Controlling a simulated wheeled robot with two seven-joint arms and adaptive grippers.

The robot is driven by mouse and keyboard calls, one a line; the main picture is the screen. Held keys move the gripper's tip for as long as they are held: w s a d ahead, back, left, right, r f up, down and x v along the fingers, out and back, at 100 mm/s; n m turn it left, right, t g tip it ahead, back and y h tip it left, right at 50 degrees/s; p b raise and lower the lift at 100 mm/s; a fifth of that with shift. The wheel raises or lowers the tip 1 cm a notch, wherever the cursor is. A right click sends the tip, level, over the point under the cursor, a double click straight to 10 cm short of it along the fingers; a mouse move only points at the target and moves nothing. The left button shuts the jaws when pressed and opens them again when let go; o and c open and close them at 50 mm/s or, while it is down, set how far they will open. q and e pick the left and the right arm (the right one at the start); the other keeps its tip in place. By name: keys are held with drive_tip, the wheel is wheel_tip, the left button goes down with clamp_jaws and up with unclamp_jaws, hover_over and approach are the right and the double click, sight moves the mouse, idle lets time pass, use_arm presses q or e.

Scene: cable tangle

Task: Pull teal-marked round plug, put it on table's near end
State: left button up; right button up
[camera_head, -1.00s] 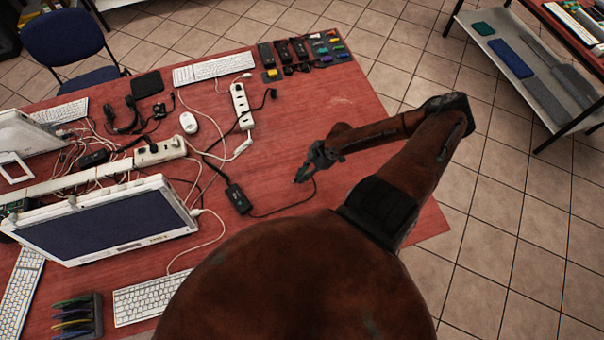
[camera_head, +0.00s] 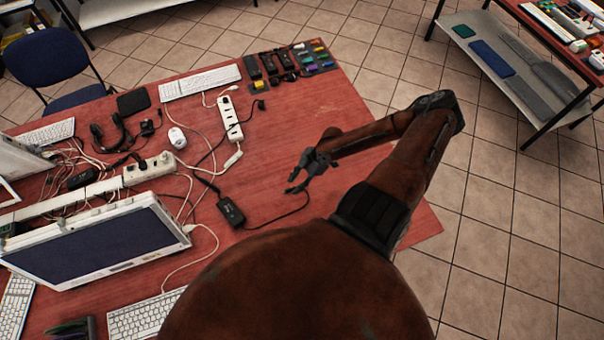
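My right gripper (camera_head: 291,184) is over the bare red table, to the right of the black adapter box (camera_head: 231,212). Its dark fingers look spread apart, with a gap between their tips. A thin black cable (camera_head: 275,222) runs from the adapter box and curves up to just beside the fingers. The plug at that cable's end is hidden or too small to make out, and I cannot see a teal mark on it. I cannot tell whether the cable end touches the gripper. My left gripper is not in view.
The red table (camera_head: 290,125) has free room around my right gripper. A white power strip (camera_head: 229,118) and another strip (camera_head: 149,169) lie to the left among tangled cables. A monitor (camera_head: 95,245), keyboards and a mouse (camera_head: 177,137) fill the left side.

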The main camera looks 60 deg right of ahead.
drive_tip(key=v, duration=1)
drive_tip(key=shift+r, duration=0.3)
drive_tip(key=shift+s+d, duration=0.15)
